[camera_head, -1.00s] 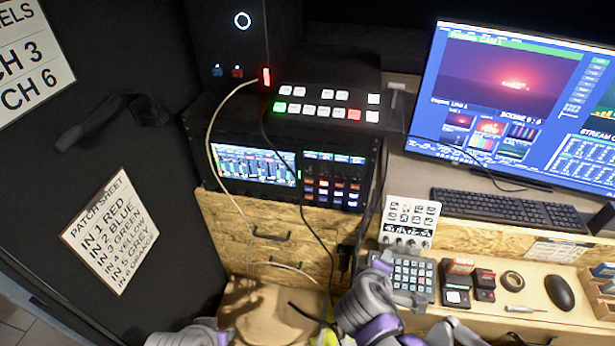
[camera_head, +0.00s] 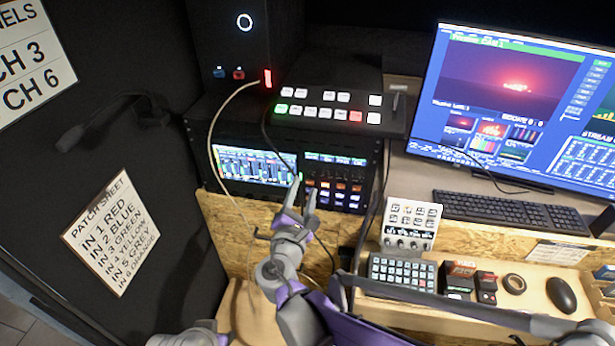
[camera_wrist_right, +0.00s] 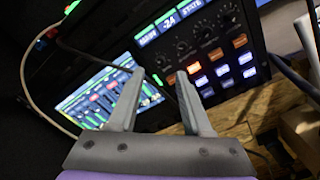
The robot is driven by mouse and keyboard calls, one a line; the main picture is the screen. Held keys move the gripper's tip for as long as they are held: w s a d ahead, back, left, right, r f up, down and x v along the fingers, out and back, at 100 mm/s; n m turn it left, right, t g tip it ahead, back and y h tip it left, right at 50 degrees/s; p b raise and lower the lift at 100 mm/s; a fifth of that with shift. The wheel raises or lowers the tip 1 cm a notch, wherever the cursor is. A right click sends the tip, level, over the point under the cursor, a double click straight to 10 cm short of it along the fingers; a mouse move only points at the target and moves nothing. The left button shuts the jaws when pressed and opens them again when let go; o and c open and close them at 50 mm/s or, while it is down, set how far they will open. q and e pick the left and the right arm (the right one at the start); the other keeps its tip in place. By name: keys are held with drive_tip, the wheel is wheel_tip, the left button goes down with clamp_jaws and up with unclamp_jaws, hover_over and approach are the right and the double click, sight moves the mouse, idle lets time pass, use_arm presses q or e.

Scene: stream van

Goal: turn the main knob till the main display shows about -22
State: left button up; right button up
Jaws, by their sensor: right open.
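The audio rack unit (camera_head: 291,177) has a wide meter screen (camera_head: 254,165) at its left and a control panel at its right. In the right wrist view, a row of small displays (camera_wrist_right: 168,20) tops the panel; the middle one seems to read -24. Dark round knobs (camera_wrist_right: 204,32) sit below them, above lit buttons; I cannot tell which is the main knob. My right gripper (camera_head: 304,188) is open and empty, in front of the rack near the panel's left edge. Its fingers also show in the wrist view (camera_wrist_right: 160,82), apart from the knobs. My left gripper is not in view.
A button switcher (camera_head: 327,108) sits on top of the rack. A pale cable (camera_head: 212,135) and a dark cable hang across its front. The desk at right holds a keyboard (camera_head: 510,216), a monitor (camera_head: 515,95) and small devices.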

sight(309, 174)
drive_tip(key=shift+w+d, duration=0.25)
drive_tip(key=shift+w, duration=0.95)
drive_tip(key=shift+w+d, duration=0.25)
drive_tip(key=shift+w, duration=0.9)
clamp_jaws()
